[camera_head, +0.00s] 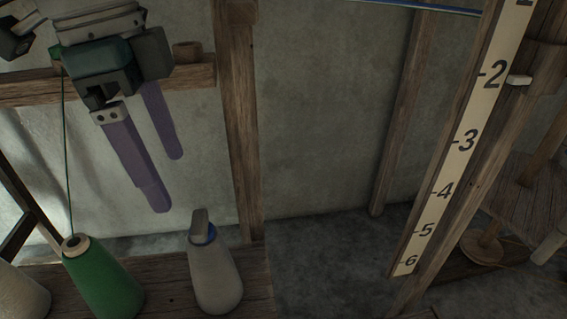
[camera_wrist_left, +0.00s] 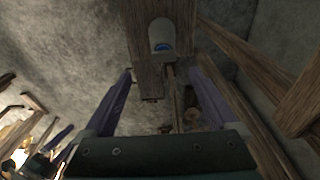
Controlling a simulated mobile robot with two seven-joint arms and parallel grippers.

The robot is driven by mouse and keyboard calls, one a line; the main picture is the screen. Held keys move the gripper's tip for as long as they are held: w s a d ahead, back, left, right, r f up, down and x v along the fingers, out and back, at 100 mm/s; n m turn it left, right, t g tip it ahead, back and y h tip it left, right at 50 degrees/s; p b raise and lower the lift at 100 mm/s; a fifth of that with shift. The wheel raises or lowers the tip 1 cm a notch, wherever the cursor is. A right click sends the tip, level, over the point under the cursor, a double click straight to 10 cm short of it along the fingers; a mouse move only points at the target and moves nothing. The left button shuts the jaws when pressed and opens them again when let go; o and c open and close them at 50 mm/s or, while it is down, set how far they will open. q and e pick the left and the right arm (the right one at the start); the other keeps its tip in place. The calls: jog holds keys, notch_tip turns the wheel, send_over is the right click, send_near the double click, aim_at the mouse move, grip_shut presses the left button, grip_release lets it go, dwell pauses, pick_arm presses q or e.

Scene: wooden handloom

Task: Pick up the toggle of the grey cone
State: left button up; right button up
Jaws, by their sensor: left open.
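The grey cone (camera_head: 216,283) stands on a wooden ledge in the lower part of the head view. The toggle is hard to make out there. A purple finger-like shape, perhaps my right gripper (camera_wrist_left: 60,136), shows lower left.
A green cone (camera_head: 104,288) stands left of the grey cone, with a thread rising from its top. A pale cone (camera_head: 20,296) is cut off at the left corner. A wooden post (camera_head: 238,120) rises behind. A numbered scale (camera_head: 456,150) stands at the right.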

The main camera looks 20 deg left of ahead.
aim_at(198, 221)
pick_arm(q)
jog(key=f+b, duration=0.1)
jog(key=f, duration=0.2)
jog(key=w+f+b, duration=0.1)
jog(key=f, duration=0.2)
jog(key=d+f+b, duration=0.1)
jog(key=f, duration=0.2)
jog(key=shift+w, duration=0.15)
jog(key=shift+c, duration=0.2)
jog(key=c, duration=1.4)
